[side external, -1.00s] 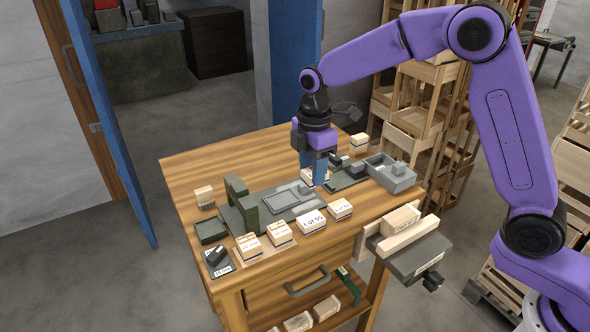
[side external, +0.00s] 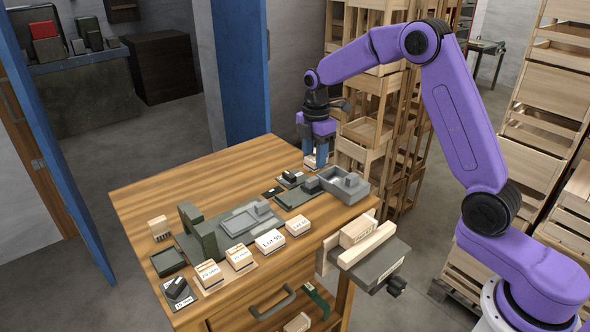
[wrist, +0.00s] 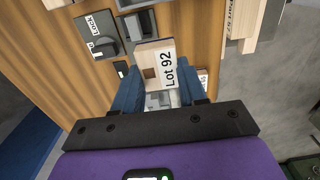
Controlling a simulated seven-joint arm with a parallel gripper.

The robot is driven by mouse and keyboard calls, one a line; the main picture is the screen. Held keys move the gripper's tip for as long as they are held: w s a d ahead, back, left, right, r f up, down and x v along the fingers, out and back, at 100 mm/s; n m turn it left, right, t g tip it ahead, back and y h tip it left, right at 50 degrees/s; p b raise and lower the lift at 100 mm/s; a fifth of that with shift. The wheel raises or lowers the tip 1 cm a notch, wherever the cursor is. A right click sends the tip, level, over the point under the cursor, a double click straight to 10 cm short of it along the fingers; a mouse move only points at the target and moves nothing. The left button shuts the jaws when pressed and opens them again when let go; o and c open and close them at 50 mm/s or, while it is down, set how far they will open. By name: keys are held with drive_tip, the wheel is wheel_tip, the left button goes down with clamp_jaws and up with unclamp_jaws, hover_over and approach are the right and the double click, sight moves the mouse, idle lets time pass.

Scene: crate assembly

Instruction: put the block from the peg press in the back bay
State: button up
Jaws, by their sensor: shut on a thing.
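My gripper (side external: 316,163) is at the far corner of the table, low over the top. In the wrist view my gripper (wrist: 158,85) has its blue fingers shut on a wooden block (wrist: 152,58) labelled "Lot 92", with a square dark hole in its face. In the side view the held block is mostly hidden by the fingers; I cannot tell whether it touches what lies below. A dark green arch-shaped fixture (side external: 203,236) stands at the left of the table, beside a grey recessed plate (side external: 236,222). I cannot tell for certain which fixture is the peg press or the back bay.
A grey walled tray (side external: 362,190) and a lock plate (wrist: 97,45) lie near the gripper. Several labelled blocks, one "Lot 95" (side external: 269,242), line the front. A vise (side external: 380,262) clamps a block at the right edge. Part of another label (wrist: 203,78) shows beside the right finger.

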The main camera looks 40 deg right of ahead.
drive_tip(key=w+d+f, duration=0.2)
drive_tip(key=d, duration=0.7)
drive_tip(key=shift+s+d+f, duration=0.1)
drive_tip(key=shift+d+f, duration=0.05)
drive_tip(key=shift+f, duration=3.6)
drive_tip(key=o, duration=1)
drive_tip(key=shift+o, duration=0.5)
drive_tip(key=shift+r, duration=0.8)
wheel_tip(320, 180, up, 6)
drive_tip(key=shift+r, duration=0.25)
